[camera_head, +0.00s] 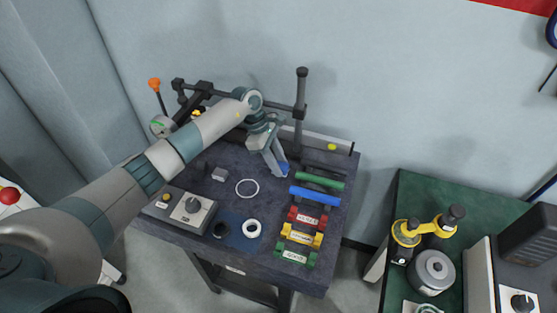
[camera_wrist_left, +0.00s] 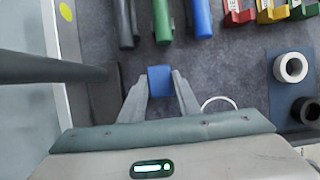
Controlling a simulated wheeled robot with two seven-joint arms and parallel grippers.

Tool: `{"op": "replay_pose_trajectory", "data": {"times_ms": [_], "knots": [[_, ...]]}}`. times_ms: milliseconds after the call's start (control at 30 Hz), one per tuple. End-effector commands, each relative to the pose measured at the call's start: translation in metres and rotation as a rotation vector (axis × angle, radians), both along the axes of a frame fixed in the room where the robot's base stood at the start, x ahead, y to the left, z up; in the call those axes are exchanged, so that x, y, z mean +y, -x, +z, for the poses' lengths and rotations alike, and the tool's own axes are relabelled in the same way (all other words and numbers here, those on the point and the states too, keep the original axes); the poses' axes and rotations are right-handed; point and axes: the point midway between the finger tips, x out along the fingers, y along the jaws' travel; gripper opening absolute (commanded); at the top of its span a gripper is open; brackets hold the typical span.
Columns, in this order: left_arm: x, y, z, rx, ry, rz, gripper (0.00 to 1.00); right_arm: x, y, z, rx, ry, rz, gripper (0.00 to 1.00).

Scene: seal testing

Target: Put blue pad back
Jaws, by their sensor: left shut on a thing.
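My left gripper (camera_head: 276,164) reaches over the back middle of the dark table. It is shut on a small blue pad (camera_head: 284,169), which shows at the fingertips. In the left wrist view the blue pad (camera_wrist_left: 159,80) sits between the two fingers of the left gripper (camera_wrist_left: 159,90). Whether the pad touches the tabletop, I cannot tell. A blue mat (camera_head: 234,242) lies at the table's front, with a black ring and a thick white ring on it. My right gripper is not in view.
Right of the gripper lie a green bar (camera_head: 319,181) and a blue bar (camera_head: 315,195). Red (camera_head: 308,217), yellow (camera_head: 301,236) and green (camera_head: 295,254) labelled blocks stand in front. A thin white ring (camera_head: 247,188), a knob box (camera_head: 183,208) and a black post (camera_head: 300,105) are nearby.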

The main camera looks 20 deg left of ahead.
Motion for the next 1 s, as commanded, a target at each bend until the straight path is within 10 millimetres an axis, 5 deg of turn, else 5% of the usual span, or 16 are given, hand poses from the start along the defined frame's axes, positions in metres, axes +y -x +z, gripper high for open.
{"op": "replay_pose_trajectory", "data": {"times_ms": [333, 367, 433, 1000], "knots": [[0.0000, -0.0001, -0.0040, 0.000, 0.000, -0.001, 0.08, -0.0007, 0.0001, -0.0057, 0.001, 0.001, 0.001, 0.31], [-0.0001, -0.0001, -0.0036, 0.000, 0.000, -0.001, 0.32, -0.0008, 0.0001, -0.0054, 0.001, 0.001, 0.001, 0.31], [-0.0001, 0.0000, -0.0027, 0.000, 0.000, -0.001, 0.48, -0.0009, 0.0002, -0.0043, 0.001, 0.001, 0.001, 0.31], [0.0035, -0.0012, 0.0058, -0.003, -0.001, 0.000, 0.48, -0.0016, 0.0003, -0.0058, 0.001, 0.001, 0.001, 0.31]]}}
